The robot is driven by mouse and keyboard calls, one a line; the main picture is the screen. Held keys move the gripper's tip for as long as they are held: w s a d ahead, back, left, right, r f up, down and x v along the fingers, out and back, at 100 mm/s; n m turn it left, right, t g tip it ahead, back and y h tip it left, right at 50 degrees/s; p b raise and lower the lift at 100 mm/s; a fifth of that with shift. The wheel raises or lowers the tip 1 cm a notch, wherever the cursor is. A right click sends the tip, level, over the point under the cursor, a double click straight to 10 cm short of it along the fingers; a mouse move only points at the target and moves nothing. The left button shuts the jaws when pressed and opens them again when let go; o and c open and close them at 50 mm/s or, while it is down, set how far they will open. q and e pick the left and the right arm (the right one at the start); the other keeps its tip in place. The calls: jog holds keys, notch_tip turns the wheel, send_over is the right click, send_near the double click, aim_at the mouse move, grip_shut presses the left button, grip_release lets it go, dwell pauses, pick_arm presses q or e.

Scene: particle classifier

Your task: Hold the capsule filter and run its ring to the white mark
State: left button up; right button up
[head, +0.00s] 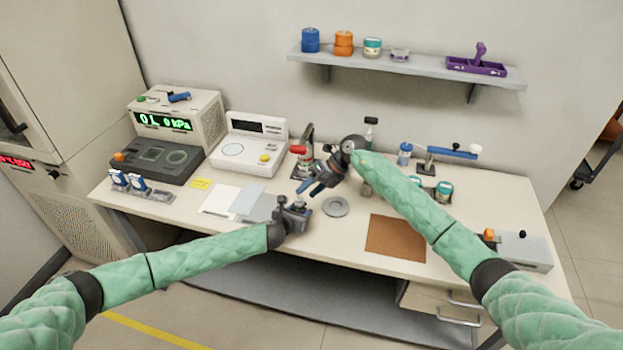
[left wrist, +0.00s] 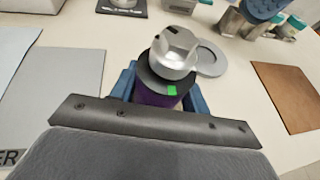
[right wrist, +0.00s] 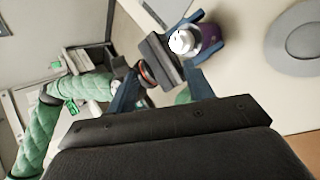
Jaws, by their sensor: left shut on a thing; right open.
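The capsule filter has a purple body (left wrist: 155,97), a black collar with a green mark (left wrist: 172,90) and a silver ridged top (left wrist: 174,55). My left gripper (head: 297,203) is shut on its body and holds it upright, above the front of the bench. The filter (right wrist: 184,42) also shows in the right wrist view, silver top and purple side, between the left gripper's blue fingers. My right gripper (head: 312,184) is open and empty, just above and behind the filter, apart from it. I cannot make out a white mark in any view.
A grey round disc (head: 335,207) lies right of the filter, with a brown mat (head: 395,238) farther right. Grey and white sheets (head: 220,200) lie left. A red-topped stand (head: 302,160), jars (head: 444,190) and instruments (head: 250,145) stand behind. A wall shelf (head: 400,65) is above.

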jog(key=r+n+h, duration=0.1)
jog(key=n, duration=0.2)
jog(key=w+r+n+t+h, duration=0.1)
jog(key=n+h, duration=0.1)
jog(key=n, duration=0.2)
jog(key=r+n+h, duration=0.1)
jog(key=n, duration=0.2)
jog(key=shift+w+d+r+n+t+h, duration=0.2)
jog(key=shift+d+n+t+h, duration=0.1)
jog(key=shift+t+h, duration=0.1)
notch_tip(320, 180, up, 5)
send_over(299, 199)
jog(key=w+d, duration=0.3)
jog(key=s+f+n+g, duration=0.1)
jog(key=f+n, duration=0.1)
jog(key=f, duration=0.2)
jog(key=a+f+n+g, duration=0.1)
jog(key=f+n, duration=0.2)
jog(key=f, duration=0.2)
jog(key=s+a+f+n, duration=0.1)
jog(key=f+n, duration=0.1)
jog(key=f, duration=0.2)
jog(key=shift+s+a+f+g, duration=0.25)
jog(key=shift+s+g, duration=0.1)
jog(key=shift+g, duration=0.05)
